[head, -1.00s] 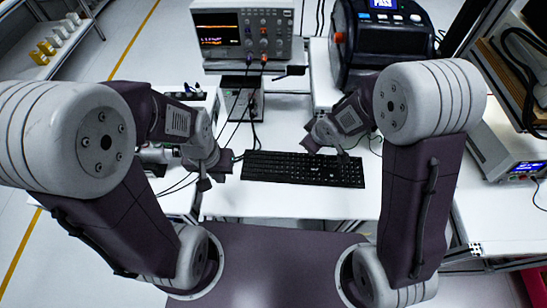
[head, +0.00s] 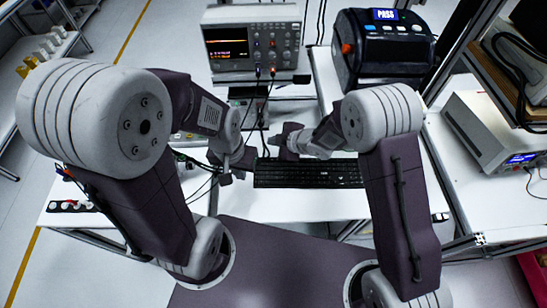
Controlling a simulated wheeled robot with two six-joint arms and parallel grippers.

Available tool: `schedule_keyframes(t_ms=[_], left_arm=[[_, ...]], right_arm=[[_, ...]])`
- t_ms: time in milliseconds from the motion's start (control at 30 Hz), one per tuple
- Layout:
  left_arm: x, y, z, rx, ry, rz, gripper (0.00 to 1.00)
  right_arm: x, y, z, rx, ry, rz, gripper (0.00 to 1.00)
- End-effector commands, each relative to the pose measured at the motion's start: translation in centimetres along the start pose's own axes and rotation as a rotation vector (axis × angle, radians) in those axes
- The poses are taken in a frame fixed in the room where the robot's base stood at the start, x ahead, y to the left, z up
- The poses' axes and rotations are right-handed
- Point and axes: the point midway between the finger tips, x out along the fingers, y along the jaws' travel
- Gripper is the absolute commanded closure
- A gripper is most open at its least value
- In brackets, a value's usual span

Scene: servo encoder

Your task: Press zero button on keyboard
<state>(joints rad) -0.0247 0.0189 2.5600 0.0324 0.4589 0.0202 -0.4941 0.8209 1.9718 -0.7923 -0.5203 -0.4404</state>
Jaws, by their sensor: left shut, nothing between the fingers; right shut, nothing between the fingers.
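My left gripper (head: 226,178) is shut and empty, just left of the keyboard's left end. My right gripper (head: 280,142) is shut and empty near the keyboard's upper left edge and points left. I cannot tell whether it touches the keyboard. The single keys, the zero button among them, are too small and dark to make out.
An oscilloscope (head: 252,48) stands at the back, with cables running down towards the keyboard. A dark label printer (head: 385,50) showing "PASS" stands at the back right. A white instrument (head: 490,130) is on the right bench. The white table (head: 290,207) is bare in front of the keyboard.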

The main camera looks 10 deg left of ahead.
Motion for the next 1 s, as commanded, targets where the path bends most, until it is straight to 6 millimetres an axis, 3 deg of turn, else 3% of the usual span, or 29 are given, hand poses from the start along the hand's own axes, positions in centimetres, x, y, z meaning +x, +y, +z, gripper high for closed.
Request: schedule_keyframes(t_ms=[367, 1000], left_arm=[[0.6, 0.0, 0.1, 0.0, 0.0, 0.0, 1.0], [7.8, -0.1, 0.8, 0.0, 0.0, 0.0, 1.0]], right_arm=[[0.4, -0.3, 0.4, 0.003, -0.002, 0.001, 1.0], [6.0, -4.4, 4.5, 0.004, -0.002, 0.001, 1.0]])
